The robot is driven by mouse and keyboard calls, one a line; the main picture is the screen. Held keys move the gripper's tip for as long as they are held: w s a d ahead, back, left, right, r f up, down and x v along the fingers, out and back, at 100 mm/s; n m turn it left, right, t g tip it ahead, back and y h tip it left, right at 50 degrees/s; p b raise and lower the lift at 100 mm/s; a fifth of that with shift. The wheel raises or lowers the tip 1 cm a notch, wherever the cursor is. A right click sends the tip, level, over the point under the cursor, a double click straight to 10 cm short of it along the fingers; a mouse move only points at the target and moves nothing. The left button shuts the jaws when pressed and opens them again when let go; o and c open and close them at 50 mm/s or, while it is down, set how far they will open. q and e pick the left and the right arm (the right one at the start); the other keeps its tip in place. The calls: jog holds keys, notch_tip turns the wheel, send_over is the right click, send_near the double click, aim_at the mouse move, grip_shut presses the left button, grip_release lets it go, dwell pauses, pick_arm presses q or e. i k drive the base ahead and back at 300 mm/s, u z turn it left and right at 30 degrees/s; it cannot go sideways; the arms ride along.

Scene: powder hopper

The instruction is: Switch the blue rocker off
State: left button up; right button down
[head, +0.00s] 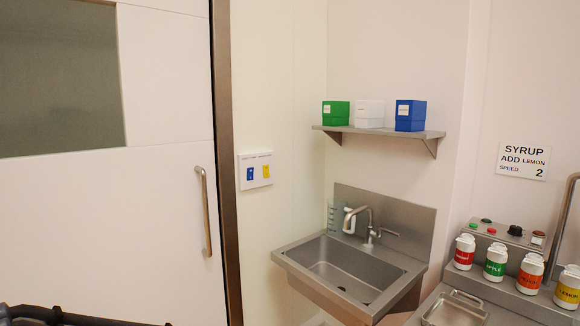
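The blue rocker (250,174) sits on the left of a white switch plate (255,184) on the wall, between the door frame and the sink. A yellow rocker (266,171) is beside it on the right. The rockers are too small to tell which way each is tipped. Neither gripper shows in the head view. A dark arm part of mine crosses the bottom left corner.
A white door (160,210) with a bar handle (204,210) stands left of the plate. A steel sink (340,285) juts out to the right, below a shelf (380,131) with three boxes. Several labelled bottles stand on the right counter. The wall around the plate is clear.

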aim_at(250, 170)
jog(key=u, duration=0.05)
jog(key=i, duration=0.8)
jog(key=u, duration=0.85)
jog(key=i, duration=0.5)
jog(key=u, duration=0.4)
